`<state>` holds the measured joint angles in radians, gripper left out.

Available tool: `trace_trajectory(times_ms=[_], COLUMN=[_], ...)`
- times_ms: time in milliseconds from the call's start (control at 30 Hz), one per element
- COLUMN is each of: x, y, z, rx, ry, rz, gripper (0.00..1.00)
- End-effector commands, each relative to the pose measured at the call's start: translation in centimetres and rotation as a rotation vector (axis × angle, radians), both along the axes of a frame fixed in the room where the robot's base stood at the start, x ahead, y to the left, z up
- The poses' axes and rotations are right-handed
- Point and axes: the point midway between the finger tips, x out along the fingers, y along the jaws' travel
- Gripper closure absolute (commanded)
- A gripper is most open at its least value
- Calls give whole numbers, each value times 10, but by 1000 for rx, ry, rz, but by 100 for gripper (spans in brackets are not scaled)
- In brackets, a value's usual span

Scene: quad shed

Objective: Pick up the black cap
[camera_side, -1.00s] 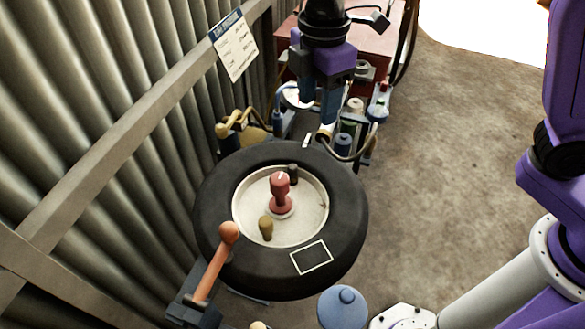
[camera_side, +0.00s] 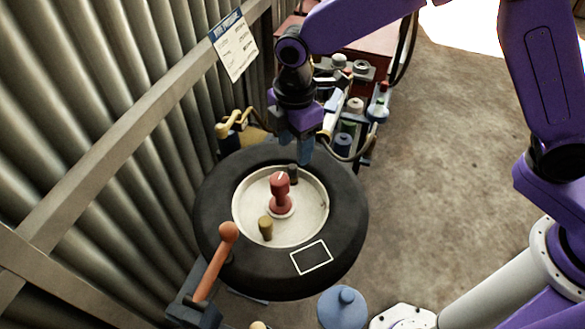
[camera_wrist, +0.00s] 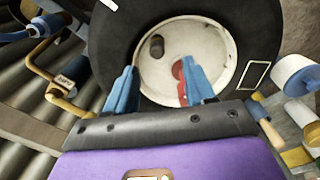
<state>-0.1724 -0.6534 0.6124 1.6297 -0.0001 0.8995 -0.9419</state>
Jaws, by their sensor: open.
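The black cap (camera_side: 293,173) is a small dark cylinder on the pale wheel disc (camera_side: 302,222), near its far edge. In the wrist view the black cap (camera_wrist: 156,46) stands beyond my fingertips, roughly in line with the gap between them. My gripper (camera_side: 294,152) is open and empty, with blue fingers pointing down above the far side of the tyre, close to the cap. In the wrist view my gripper (camera_wrist: 162,80) shows its two fingers spread apart. I cannot tell the exact height between fingertips and cap.
A red knobbed post (camera_side: 280,192) stands mid-disc, with a brown cap (camera_side: 265,228) nearby. The black tyre (camera_side: 345,235) surrounds them and carries a white-outlined rectangle (camera_side: 311,258). An orange lever (camera_side: 215,262) rises at left. Bottles and hoses (camera_side: 348,135) crowd behind. Floor at right is clear.

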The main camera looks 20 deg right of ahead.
Motion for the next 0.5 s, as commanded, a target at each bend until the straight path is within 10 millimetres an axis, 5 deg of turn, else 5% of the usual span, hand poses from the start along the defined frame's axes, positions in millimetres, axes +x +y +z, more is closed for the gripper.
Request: trace_trajectory(times_ms=[500], x=[4], y=[2], z=[-52], rx=[-2], ry=[2], rz=[0], gripper=[46])
